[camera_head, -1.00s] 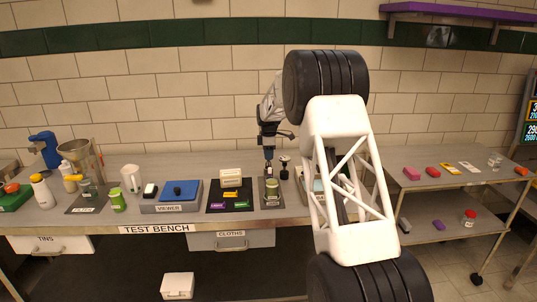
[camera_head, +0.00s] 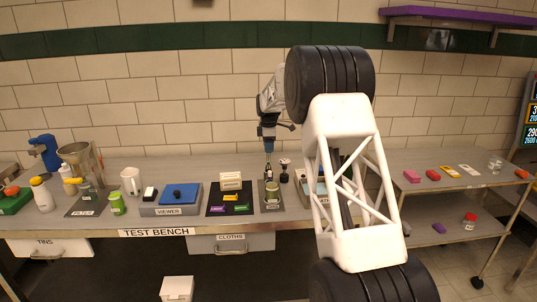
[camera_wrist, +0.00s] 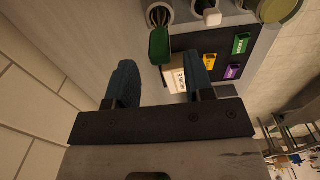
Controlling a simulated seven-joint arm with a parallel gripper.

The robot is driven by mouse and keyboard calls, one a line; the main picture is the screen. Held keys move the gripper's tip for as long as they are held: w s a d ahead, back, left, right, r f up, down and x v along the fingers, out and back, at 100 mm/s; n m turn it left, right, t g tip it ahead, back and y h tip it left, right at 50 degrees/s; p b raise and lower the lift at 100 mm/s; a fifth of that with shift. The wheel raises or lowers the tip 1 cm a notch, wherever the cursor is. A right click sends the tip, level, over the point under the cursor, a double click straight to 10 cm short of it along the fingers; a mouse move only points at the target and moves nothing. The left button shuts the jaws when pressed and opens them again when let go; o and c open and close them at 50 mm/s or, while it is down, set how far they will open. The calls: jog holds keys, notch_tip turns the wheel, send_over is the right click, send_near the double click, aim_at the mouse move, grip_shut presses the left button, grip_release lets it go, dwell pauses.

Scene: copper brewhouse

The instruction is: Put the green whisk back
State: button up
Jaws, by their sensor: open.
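The green whisk shows in the wrist view, with its green handle (camera_wrist: 160,46) toward me and its wire head (camera_wrist: 158,16) in a round cup (camera_wrist: 150,5). It seems to stand head-down there. My gripper (camera_wrist: 161,66) is open, with one dark finger on each side of the handle's line. The handle appears just past the fingertips, and I see no contact. In the head view my gripper (camera_head: 268,153) hangs above the back of the bench by a small stand (camera_head: 272,208). The whisk is too small to make out there.
A second cup (camera_wrist: 205,5) stands right of the whisk's cup. A dark mat (camera_head: 216,208) holds green, yellow and purple blocks and a pale labelled box (camera_head: 231,181). The blue-topped viewer (camera_head: 171,209) is farther left.

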jog(key=shift+r, duration=3.45)
jog(key=s+d+r+m, duration=0.25)
jog(key=s+r, duration=0.25)
jog(key=s, duration=0.7)
jog(key=s+d+r+m+t, duration=0.1)
jog(key=s+r+m, duration=0.3)
jog(key=s, duration=0.9)
jog(key=s+d+r+m, duration=0.25)
jog(key=s+r, duration=0.25)
jog(key=s, duration=0.7)
jog(key=s+f+m, duration=0.3)
jog(key=s+f, duration=0.1)
jog(key=s, duration=0.8)
jog(key=s+d+f+m+t, duration=0.1)
jog(key=s+f+m, duration=0.2)
jog(key=s, duration=1)
jog(key=s+d+f+m, duration=0.1)
jog(key=s+f+m, duration=0.2)
jog(key=s, duration=1)
jog(key=shift+d+f+t, duration=0.2)
jog(key=shift+f+t, duration=0.1)
jog(key=shift+f, duration=0.6)
